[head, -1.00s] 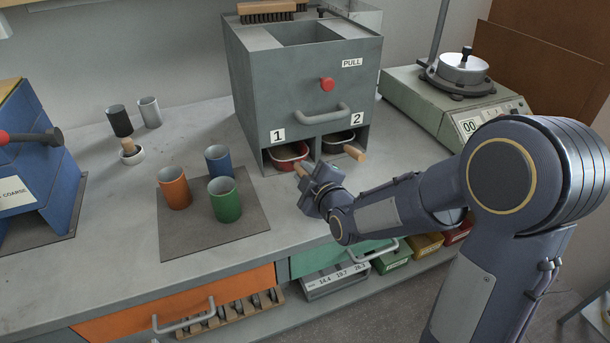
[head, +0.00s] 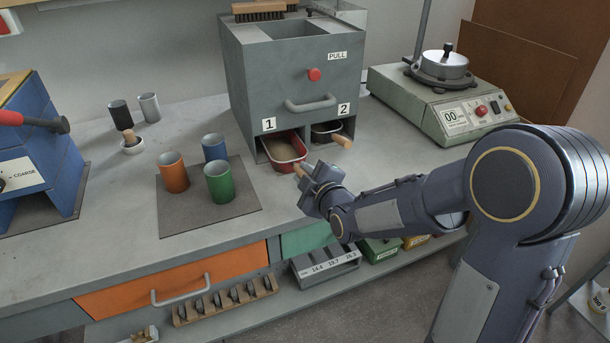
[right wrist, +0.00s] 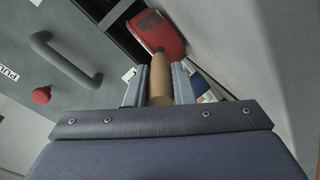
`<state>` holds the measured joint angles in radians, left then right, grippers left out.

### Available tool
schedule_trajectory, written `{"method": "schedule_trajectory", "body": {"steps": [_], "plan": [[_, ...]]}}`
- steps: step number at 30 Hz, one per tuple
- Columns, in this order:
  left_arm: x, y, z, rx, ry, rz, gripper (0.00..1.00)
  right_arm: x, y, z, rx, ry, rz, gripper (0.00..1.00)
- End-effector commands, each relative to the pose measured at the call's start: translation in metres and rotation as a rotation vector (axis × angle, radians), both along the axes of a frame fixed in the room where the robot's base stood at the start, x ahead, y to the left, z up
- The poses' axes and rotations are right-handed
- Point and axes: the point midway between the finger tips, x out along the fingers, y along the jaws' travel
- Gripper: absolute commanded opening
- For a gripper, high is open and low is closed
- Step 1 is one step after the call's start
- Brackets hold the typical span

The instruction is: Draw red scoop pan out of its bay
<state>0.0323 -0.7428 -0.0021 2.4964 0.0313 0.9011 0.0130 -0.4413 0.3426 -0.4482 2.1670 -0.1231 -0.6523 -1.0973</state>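The red scoop pan (head: 303,153) sticks partly out of bay 1 of the grey cabinet (head: 262,80). Its rear end is hidden in the bay. Its inside looks grey-brown. My right gripper (head: 306,178) is at the front of the pan, on its wooden handle (head: 298,169). In the right wrist view, the handle (right wrist: 160,82) lies between both fingers of the gripper (right wrist: 159,88), which are closed against it, with the red pan (right wrist: 157,36) beyond. My left gripper is not in view.
A dark pan with a wooden handle (head: 341,141) sits in bay 2, close to the right. Orange (head: 173,175), blue (head: 214,148) and green (head: 220,184) cups stand on a mat at the left.

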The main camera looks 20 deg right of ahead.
Motion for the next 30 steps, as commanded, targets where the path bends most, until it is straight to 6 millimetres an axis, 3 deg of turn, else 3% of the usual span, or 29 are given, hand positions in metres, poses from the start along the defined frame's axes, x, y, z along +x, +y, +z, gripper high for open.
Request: {"method": "schedule_trajectory", "body": {"steps": [1, 6, 15, 30], "plan": [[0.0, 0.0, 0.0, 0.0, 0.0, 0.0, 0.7, 0.0, 0.0, 0.0, 0.0, 0.001, -0.001, 0.28], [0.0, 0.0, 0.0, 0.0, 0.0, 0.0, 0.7, 0.0, 0.0, 0.0, 0.0, 0.0, 0.0, 0.47], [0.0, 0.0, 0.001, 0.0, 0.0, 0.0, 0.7, -0.003, -0.001, 0.002, 0.001, -0.001, -0.001, 0.47], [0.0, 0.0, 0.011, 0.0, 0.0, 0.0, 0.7, -0.071, -0.011, 0.018, 0.002, -0.001, -0.001, 0.47]]}}
